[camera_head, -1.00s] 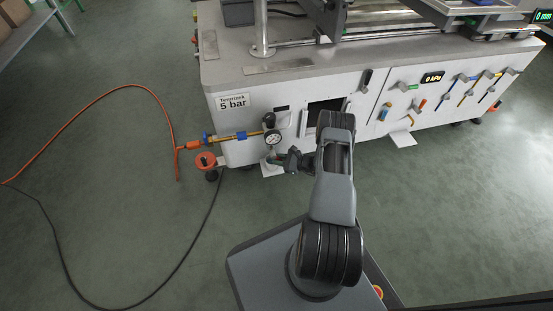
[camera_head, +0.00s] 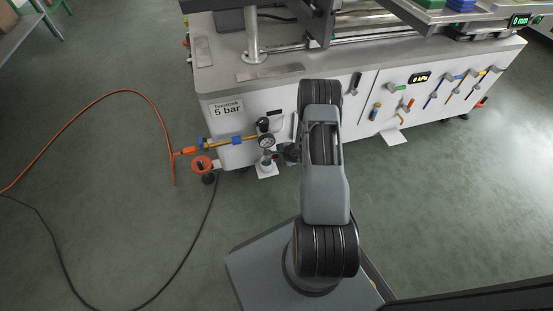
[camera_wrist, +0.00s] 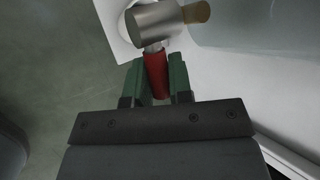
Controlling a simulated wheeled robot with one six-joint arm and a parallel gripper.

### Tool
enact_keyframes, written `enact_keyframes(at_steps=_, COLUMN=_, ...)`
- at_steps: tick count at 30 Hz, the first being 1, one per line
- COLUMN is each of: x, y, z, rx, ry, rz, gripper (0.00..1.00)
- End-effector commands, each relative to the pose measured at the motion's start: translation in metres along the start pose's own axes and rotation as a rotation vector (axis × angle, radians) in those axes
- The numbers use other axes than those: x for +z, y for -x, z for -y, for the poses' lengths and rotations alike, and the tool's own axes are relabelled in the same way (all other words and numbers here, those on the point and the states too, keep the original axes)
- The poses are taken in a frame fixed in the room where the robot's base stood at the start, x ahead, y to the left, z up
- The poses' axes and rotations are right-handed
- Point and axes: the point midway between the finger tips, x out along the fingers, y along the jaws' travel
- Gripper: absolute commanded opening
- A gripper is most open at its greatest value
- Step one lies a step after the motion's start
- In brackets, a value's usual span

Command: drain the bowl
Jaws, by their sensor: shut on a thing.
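The bowl (camera_head: 266,160) appears as a small pale shape under the round gauge (camera_head: 266,142), at the machine's left front corner. In the wrist view my gripper (camera_wrist: 156,64) has its green fingers on both sides of a red handle (camera_wrist: 156,76) and is shut on it. The handle's upper end meets a grey metal cylinder (camera_wrist: 155,24) with a brass end piece. In the camera_head view my gripper (camera_head: 289,153) is just right of the bowl, largely hidden by my arm. The bowl's contents cannot be made out.
A white plate (camera_head: 266,172) lies below the bowl. An orange hose (camera_head: 165,125) runs to the brass pipe left of the gauge, and a dark cable (camera_head: 190,250) crosses the floor. A red round knob (camera_head: 202,164) stands at the corner.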

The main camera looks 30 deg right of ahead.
Motion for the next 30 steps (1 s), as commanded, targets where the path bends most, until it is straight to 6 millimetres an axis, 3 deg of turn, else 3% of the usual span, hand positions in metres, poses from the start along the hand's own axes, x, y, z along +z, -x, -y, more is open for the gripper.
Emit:
enact_keyframes(at_steps=10, x=0.0010, y=0.0039, z=0.0031, rx=0.019, ry=0.064, rz=-0.102, gripper=0.00)
enact_keyframes(at_steps=26, x=0.0021, y=0.0051, z=0.0045, rx=0.021, ry=0.076, rz=-0.118, gripper=0.00)
enact_keyframes(at_steps=27, x=0.0021, y=0.0051, z=0.0045, rx=0.021, ry=0.076, rz=-0.118, gripper=0.22)
enact_keyframes(at_steps=30, x=0.0022, y=0.0050, z=0.0044, rx=0.022, ry=0.076, rz=-0.117, gripper=0.32)
